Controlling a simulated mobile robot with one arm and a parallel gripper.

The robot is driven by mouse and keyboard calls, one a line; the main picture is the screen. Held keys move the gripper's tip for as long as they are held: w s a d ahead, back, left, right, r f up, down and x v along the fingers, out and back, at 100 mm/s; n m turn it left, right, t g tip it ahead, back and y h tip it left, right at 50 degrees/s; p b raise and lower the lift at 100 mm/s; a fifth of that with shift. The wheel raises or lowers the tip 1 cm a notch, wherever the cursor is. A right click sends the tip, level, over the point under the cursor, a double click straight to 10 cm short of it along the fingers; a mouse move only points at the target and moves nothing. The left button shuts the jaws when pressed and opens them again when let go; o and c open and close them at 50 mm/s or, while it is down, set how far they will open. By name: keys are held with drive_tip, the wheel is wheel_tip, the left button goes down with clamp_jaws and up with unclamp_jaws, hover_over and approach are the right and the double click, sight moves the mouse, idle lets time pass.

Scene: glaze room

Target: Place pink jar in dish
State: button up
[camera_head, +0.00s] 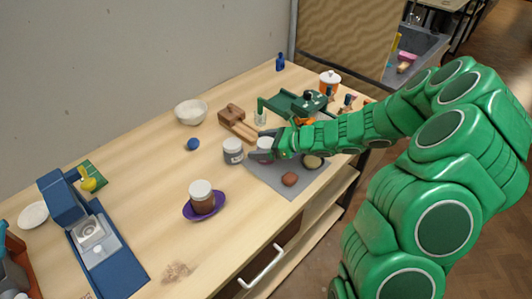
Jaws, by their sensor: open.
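A small pinkish jar (264,157) stands near the back left corner of the grey mat, partly hidden by my gripper. My gripper (265,148) is open, with its dark fingers at the jar; I cannot tell whether they touch it. A white bowl (190,111) at the back and a white plate (33,215) at the far left are other dish-like things.
A grey jar with a white lid (233,152) stands just left of my gripper. A grey mat (262,178) holds a reddish lump (290,179). A blue machine (96,240) stands left. The front-middle table is mostly clear.

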sight(262, 142)
drive_tip(key=shift+a, duration=0.1)
drive_tip(key=c, duration=1.4)
drive_tip(key=shift+r, duration=0.1)
drive_tip(key=shift+r, duration=0.2)
wheel_tip(262, 142, up, 3)
drive_tip(key=shift+s+f, duration=0.1)
drive_tip(key=shift+c, duration=0.2)
drive_tip(key=s+d+r, duration=0.3)
drive_tip(key=s+r, duration=0.6)
drive_tip(key=s, duration=0.4)
drive_tip(key=shift+s+d+r, duration=0.2)
drive_tip(key=shift+r, duration=0.1)
